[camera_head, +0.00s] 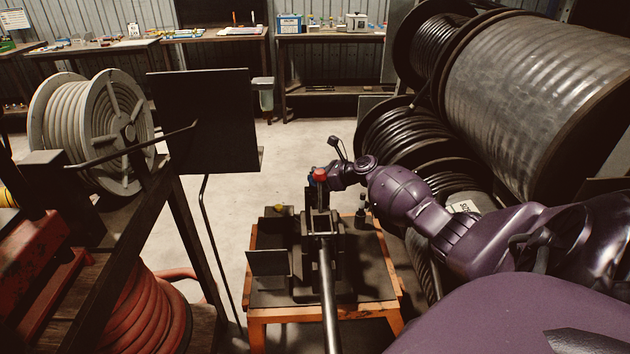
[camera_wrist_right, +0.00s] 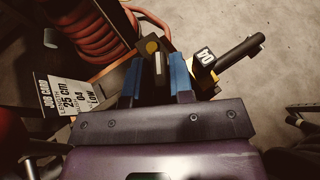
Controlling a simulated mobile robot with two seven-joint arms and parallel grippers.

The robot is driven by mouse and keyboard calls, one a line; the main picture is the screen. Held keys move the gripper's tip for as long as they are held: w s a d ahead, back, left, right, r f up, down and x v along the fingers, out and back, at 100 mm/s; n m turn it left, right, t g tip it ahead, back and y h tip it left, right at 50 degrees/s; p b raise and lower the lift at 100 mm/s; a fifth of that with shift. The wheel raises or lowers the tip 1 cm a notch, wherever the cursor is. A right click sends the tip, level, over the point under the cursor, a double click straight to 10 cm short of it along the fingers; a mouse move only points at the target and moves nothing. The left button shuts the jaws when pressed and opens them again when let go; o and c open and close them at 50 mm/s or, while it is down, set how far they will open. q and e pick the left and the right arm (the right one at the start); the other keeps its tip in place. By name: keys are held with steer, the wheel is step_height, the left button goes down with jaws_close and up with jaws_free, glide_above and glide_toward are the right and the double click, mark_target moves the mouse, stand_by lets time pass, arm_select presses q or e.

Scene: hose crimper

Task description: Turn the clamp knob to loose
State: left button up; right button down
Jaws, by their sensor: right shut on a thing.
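The crimper (camera_head: 322,222) stands on a small orange-framed table (camera_head: 258,315), with a long steel bar reaching toward me. A red ball-like end (camera_head: 320,174) tops it. My right gripper (camera_head: 338,176) is at the top of the crimper, beside the red end; its fingertips are hard to see there. In the right wrist view the two blue fingers (camera_wrist_right: 154,80) stand on either side of a dark piece with a pale stripe, which I take for the clamp knob (camera_wrist_right: 158,70). They are shut on it. Its setting cannot be read. My left gripper is not in view.
A job card (camera_wrist_right: 66,96) reads 25 cm, 04, LOW. Large hose reels (camera_head: 540,90) crowd the right; a rack with red hose (camera_head: 150,310) stands left. Floor behind is clear.

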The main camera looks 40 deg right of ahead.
steer(key=shift+f+n+y+b, duration=0.35)
steer(key=shift+f+n+y, duration=0.05)
steer(key=shift+f, duration=0.05)
steer(key=shift+n+g+y+b, duration=0.6)
steer(key=shift+n+y+b, duration=0.15)
steer(key=shift+n+y, duration=0.05)
steer(key=shift+n+g+y+b, duration=0.5)
steer(key=shift+n+y+b, duration=0.1)
steer(key=shift+y, duration=0.1)
steer(key=shift+r+n+g+y+b, duration=0.25)
steer(key=shift+n+g+y+b, duration=0.45)
steer(key=shift+n, duration=0.2)
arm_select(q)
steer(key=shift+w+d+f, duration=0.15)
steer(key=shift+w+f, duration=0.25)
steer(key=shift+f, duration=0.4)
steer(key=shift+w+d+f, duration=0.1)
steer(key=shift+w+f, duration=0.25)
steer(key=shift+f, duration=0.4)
arm_select(e)
steer(key=shift+r, duration=0.15)
